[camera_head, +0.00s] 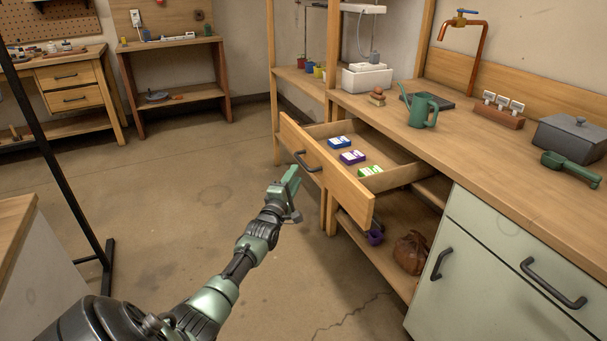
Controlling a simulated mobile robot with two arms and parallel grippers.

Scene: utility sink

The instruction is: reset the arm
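My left arm reaches up from the bottom left of the head view. Its gripper (290,192) hangs in the air over the floor, left of an open wooden drawer (338,178). The gripper is apart from the drawer's dark handle (307,162), a little below and left of it. The fingers are small and seen from behind and the side, so their opening is unclear. I see nothing held in them. My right gripper is not in the view.
The pulled-out drawer holds several small boxes (352,157). The counter (490,135) carries a green watering can (424,110), a grey lidded box (572,138) and a green scoop (570,168). A dark stand (62,165) is at left. The middle floor (200,200) is clear.

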